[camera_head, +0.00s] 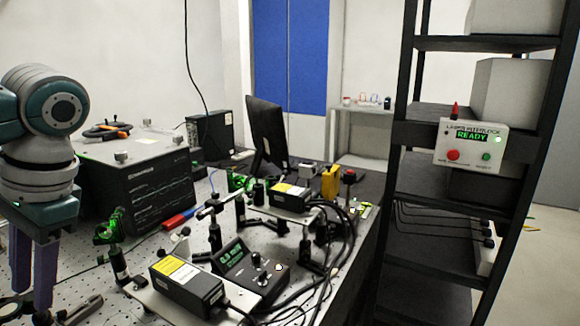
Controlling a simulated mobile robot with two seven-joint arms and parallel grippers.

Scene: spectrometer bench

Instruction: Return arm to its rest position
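My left arm comes in at the left edge, with its white and teal wrist over the near left part of the optical bench (85,262). My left gripper (31,298) points down, and its two dark purple fingers stand apart with nothing seen between them. Its fingertips are close to the bench's near left corner, where dark round parts lie; I cannot tell whether they touch. My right arm and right gripper are out of view.
A dark instrument box (135,185) stands just right of my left arm. Optical mounts, a black labelled box (187,284) and a meter (250,272) with cables crowd the bench. A black rack (440,235) with an interlock box (470,145) reading READY stands right. Floor is clear at far right.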

